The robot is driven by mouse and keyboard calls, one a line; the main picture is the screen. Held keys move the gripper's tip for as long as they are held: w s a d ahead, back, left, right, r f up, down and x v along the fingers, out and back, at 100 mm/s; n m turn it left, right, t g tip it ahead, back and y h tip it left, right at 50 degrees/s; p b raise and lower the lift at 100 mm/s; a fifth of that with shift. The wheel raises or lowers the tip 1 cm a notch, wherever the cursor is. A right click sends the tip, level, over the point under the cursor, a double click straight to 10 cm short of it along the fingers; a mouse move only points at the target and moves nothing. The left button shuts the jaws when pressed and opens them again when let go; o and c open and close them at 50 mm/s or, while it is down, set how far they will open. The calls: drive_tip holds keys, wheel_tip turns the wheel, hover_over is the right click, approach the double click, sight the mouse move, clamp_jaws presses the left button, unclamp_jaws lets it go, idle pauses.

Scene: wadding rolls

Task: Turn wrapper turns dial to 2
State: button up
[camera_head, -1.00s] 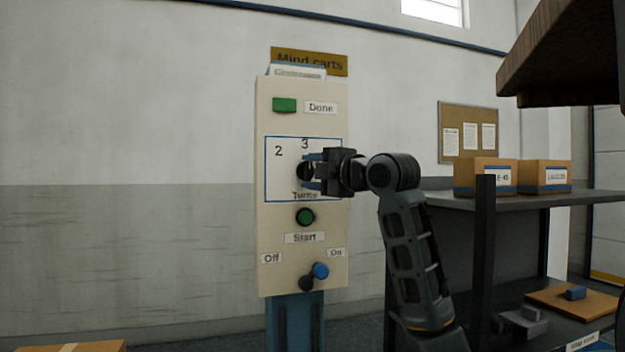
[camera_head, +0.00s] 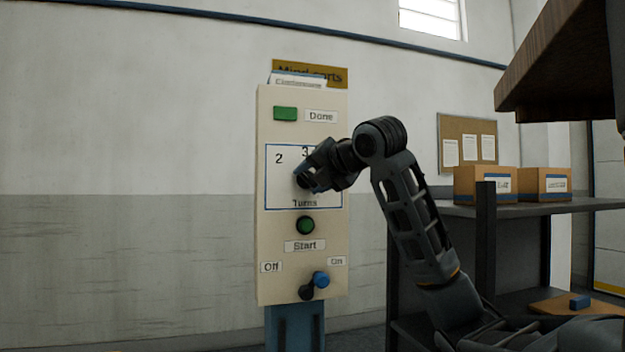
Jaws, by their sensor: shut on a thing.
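The turns dial is a dark round knob (camera_head: 302,181) on a cream control panel (camera_head: 266,285), inside a blue-edged white field labelled "Turns" with a "2" at upper left and a "3" at the top. My gripper (camera_head: 309,179) is at the dial, coming from the right, and is shut on it. The gripper and wrist hide most of the knob and the right part of the field, so I cannot tell where the dial points.
Above the dial is a green Done button (camera_head: 285,114). Below are a round green Start button (camera_head: 305,225) and a blue-tipped Off/On lever (camera_head: 320,279) leaning toward On. A dark shelf (camera_head: 425,211) with cardboard boxes (camera_head: 485,184) stands right. A brown overhang (camera_head: 560,70) is at upper right.

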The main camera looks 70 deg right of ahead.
drive_tip(key=shift+f+n+g, duration=0.1)
drive_tip(key=shift+n+g, duration=0.2)
drive_tip(key=shift+n, duration=0.1)
idle(0.3)
drive_tip(key=o, duration=1)
drive_tip(key=shift+o, duration=0.2)
drive_tip(key=v, duration=0.8)
drive_tip(key=shift+b, duration=0.45)
drive_tip(key=shift+w+f, duration=0.1)
drive_tip(key=shift+w, duration=0.1)
